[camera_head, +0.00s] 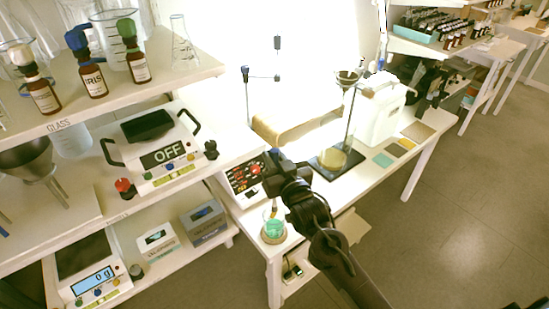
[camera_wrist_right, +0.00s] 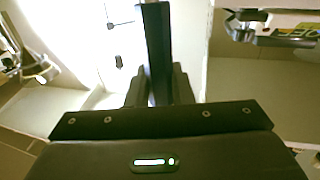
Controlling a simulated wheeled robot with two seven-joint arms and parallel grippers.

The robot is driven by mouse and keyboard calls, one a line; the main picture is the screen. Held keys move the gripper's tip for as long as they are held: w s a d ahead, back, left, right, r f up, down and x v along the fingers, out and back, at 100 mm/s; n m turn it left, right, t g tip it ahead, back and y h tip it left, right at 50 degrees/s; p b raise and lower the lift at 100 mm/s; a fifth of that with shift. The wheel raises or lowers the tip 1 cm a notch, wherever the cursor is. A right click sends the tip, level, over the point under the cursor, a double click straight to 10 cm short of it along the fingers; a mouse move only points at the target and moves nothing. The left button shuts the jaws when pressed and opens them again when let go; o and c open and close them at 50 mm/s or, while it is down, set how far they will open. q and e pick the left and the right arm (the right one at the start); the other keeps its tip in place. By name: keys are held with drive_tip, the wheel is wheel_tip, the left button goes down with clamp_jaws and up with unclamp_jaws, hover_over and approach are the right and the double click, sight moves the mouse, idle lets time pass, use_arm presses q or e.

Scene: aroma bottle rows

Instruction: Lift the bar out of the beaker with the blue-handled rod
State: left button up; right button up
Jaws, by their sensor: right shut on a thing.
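A small glass beaker (camera_head: 273,230) with green liquid stands on a round brown base at the near end of the white bench. My right gripper (camera_head: 274,172) is above and slightly behind it in the head view, by the control panel. In the right wrist view, the gripper (camera_wrist_right: 159,92) is shut on a long dark bar-like handle, with a bluish tint, that stands up between the fingers. I take it for the blue-handled rod (camera_wrist_right: 157,40); its lower end is hidden. I cannot make out the bar in the beaker. My left gripper is not in view.
A control panel (camera_head: 246,172) lies behind the beaker. A stand with a funnel (camera_head: 348,78) and a flask (camera_head: 333,157) is further right. Open floor lies at right.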

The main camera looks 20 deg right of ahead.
sight(274, 150)
drive_tip(key=shift+r+p, duration=1.7)
drive_tip(key=shift+r, duration=0.4)
